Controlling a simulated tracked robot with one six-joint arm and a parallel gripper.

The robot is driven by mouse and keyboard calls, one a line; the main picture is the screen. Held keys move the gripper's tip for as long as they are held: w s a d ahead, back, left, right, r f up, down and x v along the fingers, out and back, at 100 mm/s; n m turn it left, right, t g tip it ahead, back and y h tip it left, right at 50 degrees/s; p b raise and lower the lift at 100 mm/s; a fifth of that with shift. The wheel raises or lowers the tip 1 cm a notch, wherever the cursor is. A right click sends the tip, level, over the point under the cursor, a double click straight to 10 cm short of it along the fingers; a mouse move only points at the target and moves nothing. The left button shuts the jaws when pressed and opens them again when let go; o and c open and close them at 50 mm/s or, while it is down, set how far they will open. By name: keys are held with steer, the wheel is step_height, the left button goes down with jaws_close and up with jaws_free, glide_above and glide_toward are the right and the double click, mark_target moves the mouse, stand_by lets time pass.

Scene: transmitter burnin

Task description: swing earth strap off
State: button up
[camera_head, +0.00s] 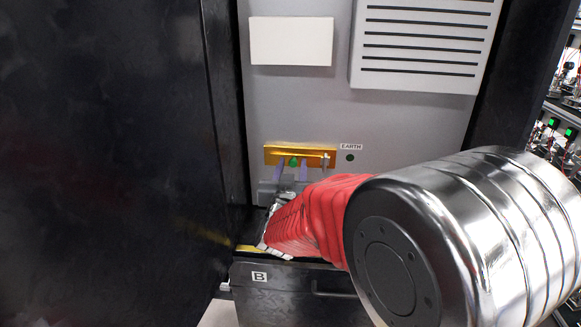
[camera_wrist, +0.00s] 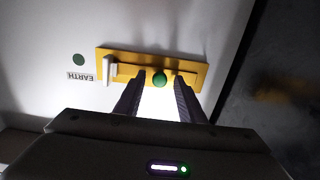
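A gold-yellow plate (camera_head: 272,150) is fixed to the grey panel beside an EARTH label (camera_head: 350,147); it also shows in the wrist view (camera_wrist: 190,64). A narrower yellow bar (camera_wrist: 124,70), seemingly the earth strap, lies along it, carrying a round green knob (camera_head: 293,162), also in the wrist view (camera_wrist: 159,78). A pale peg (camera_wrist: 109,70) stands at the end nearer the label. My gripper (camera_head: 291,167) is open, one finger on each side of the knob. In the wrist view the fingers (camera_wrist: 159,75) show gaps to the knob; contact is not visible.
A dark green dot (camera_head: 350,158) sits below the EARTH label. A vented grey box (camera_head: 425,45) and a blank white plate (camera_head: 290,41) are above. A black door or wall (camera_head: 105,150) stands close on the left. A black drawer front marked B (camera_head: 290,285) lies below my arm.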

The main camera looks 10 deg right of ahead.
steer(key=shift+w+d, duration=0.1)
steer(key=shift+w, duration=0.1)
jaws_close()
stand_by(0.4)
